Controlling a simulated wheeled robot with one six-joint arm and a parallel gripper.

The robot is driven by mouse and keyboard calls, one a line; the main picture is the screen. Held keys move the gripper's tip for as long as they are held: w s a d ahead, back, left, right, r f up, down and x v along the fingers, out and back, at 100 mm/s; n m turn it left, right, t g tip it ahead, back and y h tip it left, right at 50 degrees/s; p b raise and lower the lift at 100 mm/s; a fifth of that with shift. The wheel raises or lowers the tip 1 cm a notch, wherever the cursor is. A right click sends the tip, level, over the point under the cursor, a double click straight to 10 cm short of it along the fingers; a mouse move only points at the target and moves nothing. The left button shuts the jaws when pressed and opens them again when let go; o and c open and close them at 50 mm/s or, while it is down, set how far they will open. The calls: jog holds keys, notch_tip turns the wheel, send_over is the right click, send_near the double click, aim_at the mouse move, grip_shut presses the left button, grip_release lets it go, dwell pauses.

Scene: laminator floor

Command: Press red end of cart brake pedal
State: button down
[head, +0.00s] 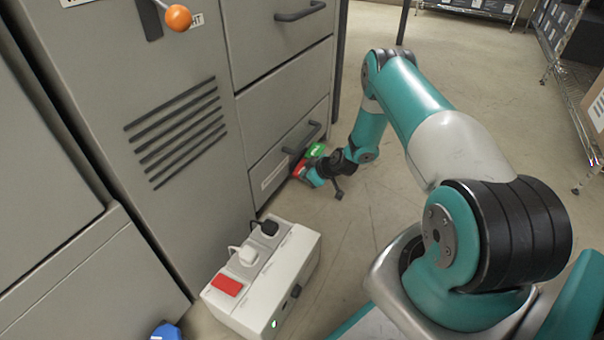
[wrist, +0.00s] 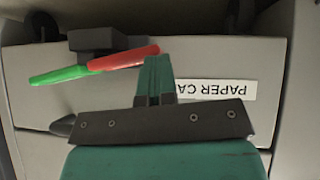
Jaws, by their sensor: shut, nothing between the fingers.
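The brake pedal shows in the wrist view as a two-coloured bar on a dark mount (wrist: 97,40). Its green end (wrist: 60,76) is at the left and its red end (wrist: 125,58) at the right, slanting up in the picture. In the head view the red end (head: 300,169) and green end (head: 316,150) sit low at the cart front, partly behind my gripper (head: 311,178). My gripper's teal fingers (wrist: 158,62) are shut and empty, with their tips just beside the red tip. I cannot tell whether they touch it.
A grey drawer front with a paper label (wrist: 215,90) stands behind the pedal. A grey cabinet (head: 160,90) with an orange-knobbed lever (head: 178,18) is at the left. A white power box (head: 262,280) stands on the floor. Open floor (head: 480,85) lies to the right, before shelving (head: 570,50).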

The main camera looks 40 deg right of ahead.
jog(key=shift+f, duration=0.15)
jog(key=w+a+r+p+v, duration=0.1)
jog(key=r+p+v, duration=0.1)
jog(key=p+v, duration=0.7)
notch_tip(320, 180, up, 3)
jog(key=shift+s+f, duration=0.1)
jog(key=shift+s, duration=0.95)
